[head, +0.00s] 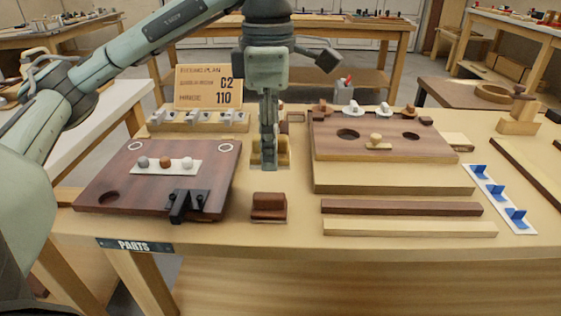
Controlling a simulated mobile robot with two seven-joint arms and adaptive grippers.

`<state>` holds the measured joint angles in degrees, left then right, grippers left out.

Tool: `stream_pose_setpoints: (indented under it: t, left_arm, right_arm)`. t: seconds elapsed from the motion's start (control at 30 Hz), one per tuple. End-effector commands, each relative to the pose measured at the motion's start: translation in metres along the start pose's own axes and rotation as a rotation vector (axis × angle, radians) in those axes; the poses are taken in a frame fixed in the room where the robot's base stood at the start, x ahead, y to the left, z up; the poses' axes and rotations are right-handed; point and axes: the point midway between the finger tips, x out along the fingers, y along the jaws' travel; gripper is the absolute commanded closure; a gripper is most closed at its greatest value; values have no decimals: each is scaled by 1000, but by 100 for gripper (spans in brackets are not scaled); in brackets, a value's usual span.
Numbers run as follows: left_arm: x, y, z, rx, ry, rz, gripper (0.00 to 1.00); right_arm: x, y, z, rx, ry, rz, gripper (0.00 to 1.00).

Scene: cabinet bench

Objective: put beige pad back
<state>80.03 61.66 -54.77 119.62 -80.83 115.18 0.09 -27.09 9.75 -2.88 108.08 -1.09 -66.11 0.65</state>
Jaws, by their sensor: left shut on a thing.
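The beige pad (283,158) is a small yellowish block at the middle of the bench, between the left dark board and the right dark panel. My left gripper (268,158) points straight down over it, with its fingers shut on it. The fingers hide the middle of the pad. I cannot tell whether its underside touches the bench. A similar dark red-brown block (268,207) stands in front of it, nearer the bench's front edge. My right gripper is not in view.
The left dark board (125,177) carries a white strip with small balls and a black clamp (189,205). The right panel (340,150) has holes and a knob. Two wooden bars (400,208) lie in front of it. A white strip with blue hooks (500,198) lies at right. A sign (208,87) stands behind.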

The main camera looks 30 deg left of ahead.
Motion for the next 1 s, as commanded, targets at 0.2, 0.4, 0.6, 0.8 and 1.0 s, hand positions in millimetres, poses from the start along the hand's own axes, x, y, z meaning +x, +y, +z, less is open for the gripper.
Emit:
stream_pose_setpoints:
  t: [0.2,0.4,0.6,0.8,1.0]
  left_arm:
    - [35,50,0,-4,1,-6,82]
    - [54,87,-1,-1,0,-3,82]
    - [63,99,-2,1,2,-2,82]
    - [88,98,-2,2,3,-2,82]
    - [101,99,-2,1,1,0,82]
  right_arm:
    - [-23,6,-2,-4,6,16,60]
    - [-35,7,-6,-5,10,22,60]
    - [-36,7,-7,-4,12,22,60]
    - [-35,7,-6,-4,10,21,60]
    - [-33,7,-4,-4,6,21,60]
